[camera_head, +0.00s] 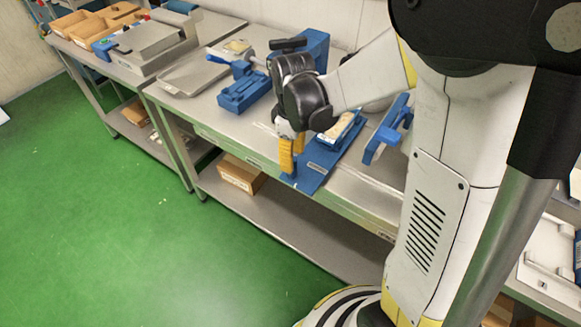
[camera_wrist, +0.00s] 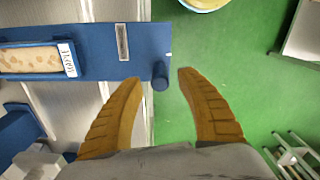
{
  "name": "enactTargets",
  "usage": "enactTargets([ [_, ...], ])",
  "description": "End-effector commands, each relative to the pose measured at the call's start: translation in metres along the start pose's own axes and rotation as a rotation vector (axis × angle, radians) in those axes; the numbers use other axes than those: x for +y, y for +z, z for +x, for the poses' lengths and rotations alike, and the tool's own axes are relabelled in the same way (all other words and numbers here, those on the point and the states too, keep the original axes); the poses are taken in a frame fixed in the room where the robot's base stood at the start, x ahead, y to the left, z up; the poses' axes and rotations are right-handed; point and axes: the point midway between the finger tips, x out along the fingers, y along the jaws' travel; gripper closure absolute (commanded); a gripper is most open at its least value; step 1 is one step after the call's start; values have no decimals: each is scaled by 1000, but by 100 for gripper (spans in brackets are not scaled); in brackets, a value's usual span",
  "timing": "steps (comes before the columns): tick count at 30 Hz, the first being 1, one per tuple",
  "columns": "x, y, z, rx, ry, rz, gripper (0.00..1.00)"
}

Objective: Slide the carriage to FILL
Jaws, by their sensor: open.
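A flat blue plate (camera_head: 312,178), which looks like the carriage, lies across the front of the steel bench. On it sits a pale slab (camera_wrist: 30,59) in a blue holder with a white label. In the wrist view the plate (camera_wrist: 100,42) has a grey label strip (camera_wrist: 123,42) and a short blue post (camera_wrist: 160,78) near its end. My gripper (camera_head: 288,160) is over the plate's front end, pointing down. In the wrist view my gripper (camera_wrist: 160,80) is open, with the post between its two yellow fingertips and a gap visible on both sides. I cannot make out a FILL mark.
A blue device (camera_head: 243,92) stands left of the plate on the bench (camera_head: 210,105). A blue bracket (camera_head: 388,132) stands to its right. A cardboard box (camera_head: 242,172) lies on the lower shelf. The green floor (camera_head: 150,240) in front is clear.

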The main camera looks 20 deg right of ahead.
Motion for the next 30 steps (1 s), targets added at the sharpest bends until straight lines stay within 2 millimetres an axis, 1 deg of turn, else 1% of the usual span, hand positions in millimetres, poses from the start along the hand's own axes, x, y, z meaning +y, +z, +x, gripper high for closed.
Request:
enactTargets([
  [1, 0, 0, 14, 0, 0, 0, 55],
  [3, 0, 0, 27, 0, 0, 1, 55],
  [6, 0, 0, 43, 1, 1, 1, 55],
  [9, 0, 0, 53, 1, 1, 1, 55],
  [13, 0, 0, 59, 1, 1, 1, 55],
  [20, 0, 0, 59, 1, 1, 2, 55],
  [21, 0, 0, 59, 1, 1, 2, 57],
  [23, 0, 0, 59, 1, 1, 2, 75],
  [24, 0, 0, 59, 1, 1, 2, 87],
  [25, 0, 0, 59, 1, 1, 2, 96],
  [26, 0, 0, 59, 1, 1, 2, 100],
  [30, 0, 0, 59, 1, 1, 2, 100],
])
